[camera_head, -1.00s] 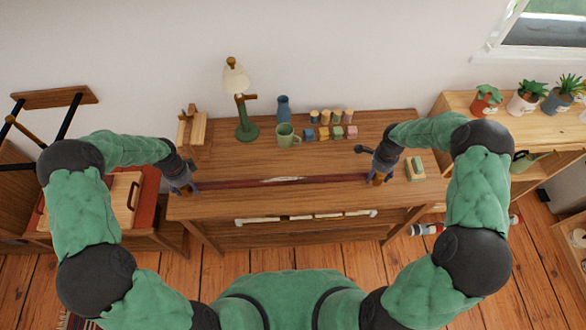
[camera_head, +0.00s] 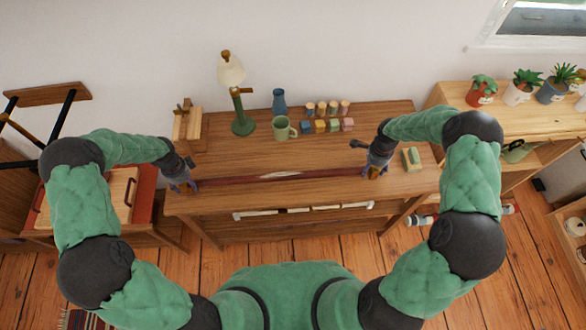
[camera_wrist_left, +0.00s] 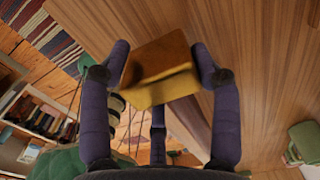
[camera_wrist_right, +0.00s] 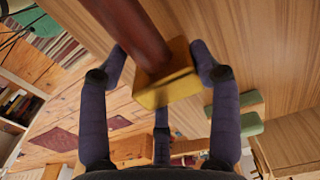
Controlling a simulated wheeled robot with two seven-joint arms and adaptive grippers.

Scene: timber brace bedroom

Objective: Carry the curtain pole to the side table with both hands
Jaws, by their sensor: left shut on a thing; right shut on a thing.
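The curtain pole (camera_head: 320,174) is a dark red bar with a pale patch near its middle. It runs nearly level across the picture, over the front part of the wooden table (camera_head: 225,150); I cannot tell its height above the top. My left gripper (camera_head: 180,186) is shut on its left end, where a yellow end block (camera_wrist_left: 160,68) sits between the fingers in the left wrist view. My right gripper (camera_head: 376,172) is shut on its right end. The right wrist view shows the red shaft (camera_wrist_right: 140,35) and a yellow block (camera_wrist_right: 165,88) between the fingers.
Behind the pole stand a lamp (camera_head: 231,72), blue vase (camera_head: 279,101), green mug (camera_head: 284,129) and several small blocks (camera_head: 320,126). A green-and-tan block (camera_head: 411,159) lies right of my right gripper. A plant shelf (camera_head: 450,103) stands right; a red-topped piece (camera_head: 144,195) stands left.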

